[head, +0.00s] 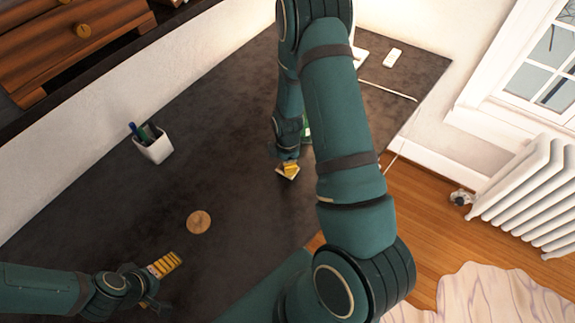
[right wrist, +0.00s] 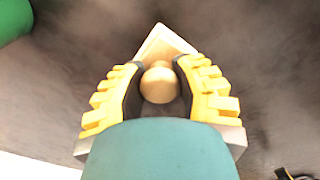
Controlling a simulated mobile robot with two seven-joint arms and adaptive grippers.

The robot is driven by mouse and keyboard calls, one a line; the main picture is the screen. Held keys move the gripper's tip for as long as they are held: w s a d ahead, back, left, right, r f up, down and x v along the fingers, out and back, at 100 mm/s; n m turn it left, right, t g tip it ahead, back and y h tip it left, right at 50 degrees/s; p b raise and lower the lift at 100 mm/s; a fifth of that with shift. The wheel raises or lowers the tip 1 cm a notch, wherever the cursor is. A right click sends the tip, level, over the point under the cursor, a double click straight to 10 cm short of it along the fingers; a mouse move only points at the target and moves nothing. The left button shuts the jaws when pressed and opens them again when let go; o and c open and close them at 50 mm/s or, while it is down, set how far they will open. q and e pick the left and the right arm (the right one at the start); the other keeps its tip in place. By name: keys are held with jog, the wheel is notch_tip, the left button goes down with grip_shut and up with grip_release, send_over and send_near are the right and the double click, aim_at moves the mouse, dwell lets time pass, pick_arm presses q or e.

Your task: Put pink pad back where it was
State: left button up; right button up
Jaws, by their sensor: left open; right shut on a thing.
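My right gripper (head: 288,168) is low over the dark desk. In the right wrist view its yellow fingers (right wrist: 160,88) are shut on the round, light-wood knob (right wrist: 160,84) of a pale, square-cornered block (right wrist: 160,43). The fingers and my wrist hide part of the block, and I cannot tell whether it touches the desk. No clearly pink pad shows; I cannot tell whether this block is it. My left gripper (head: 165,264) is open and empty over the desk's near left part.
The dark desk (head: 100,215) has a round wooden disc (head: 199,222) and a white pen cup (head: 153,143). A green object (right wrist: 12,18) stands near the right gripper. A white radiator (head: 530,195) is at the right. The desk between the cup and right gripper is clear.

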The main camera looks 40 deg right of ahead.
pick_arm(q)
jog(key=shift+f, duration=0.1)
pick_arm(e)
jog(key=shift+w+f, duration=0.1)
jog(key=shift+f, duration=0.5)
pick_arm(q)
jog(key=shift+f, duration=0.1)
pick_arm(e)
jog(key=shift+f, duration=0.1)
jog(key=o, duration=1)
